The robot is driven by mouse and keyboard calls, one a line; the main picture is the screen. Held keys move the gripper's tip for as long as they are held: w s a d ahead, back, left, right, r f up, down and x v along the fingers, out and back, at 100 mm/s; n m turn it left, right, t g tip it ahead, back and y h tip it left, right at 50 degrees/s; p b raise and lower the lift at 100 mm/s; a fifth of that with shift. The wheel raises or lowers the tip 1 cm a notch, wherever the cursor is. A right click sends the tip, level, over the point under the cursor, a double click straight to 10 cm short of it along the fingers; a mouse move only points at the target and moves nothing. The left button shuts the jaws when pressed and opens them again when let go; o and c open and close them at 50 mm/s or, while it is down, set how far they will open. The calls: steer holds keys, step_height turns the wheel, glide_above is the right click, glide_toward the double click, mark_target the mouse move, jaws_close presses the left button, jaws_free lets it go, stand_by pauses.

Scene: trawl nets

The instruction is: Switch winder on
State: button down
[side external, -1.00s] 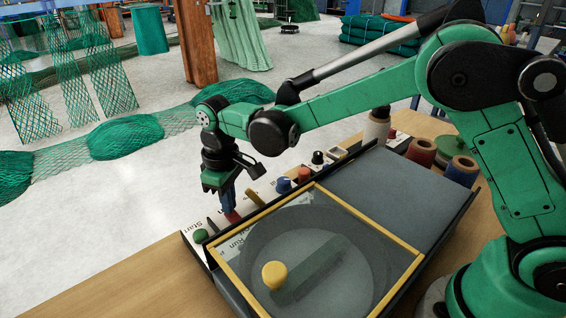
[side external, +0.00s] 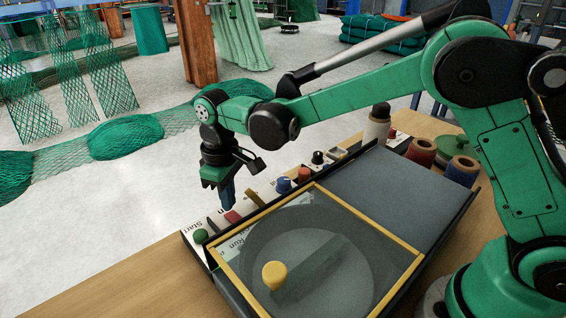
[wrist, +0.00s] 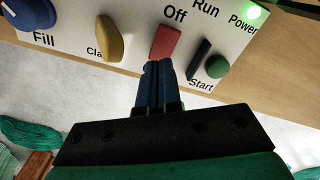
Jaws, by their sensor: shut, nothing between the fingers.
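The winder's white control panel (wrist: 130,20) runs along the near edge in the wrist view. A red switch (wrist: 165,42) sits below the word "Off"; it also shows in the side view (side external: 233,217). A dark lever (wrist: 199,60) stands between it and a green button (wrist: 216,66) marked "Start". A green light marked "Power" (wrist: 253,12) is lit. My gripper (wrist: 158,66) is shut and empty, its tips right at the near end of the red switch. I cannot tell whether they touch. In the side view my gripper (side external: 228,206) points down at the panel's outer side.
A yellow lever (wrist: 109,38) and a blue knob (wrist: 30,14) marked "Fill" stand left of the red switch. A clear yellow-framed cover (side external: 345,215) with a yellow knob (side external: 274,275) lies behind the panel. Thread spools (side external: 462,170) stand at the bench's far end.

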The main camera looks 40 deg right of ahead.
mark_target(231, 214)
steer(key=shift+r, duration=2.55)
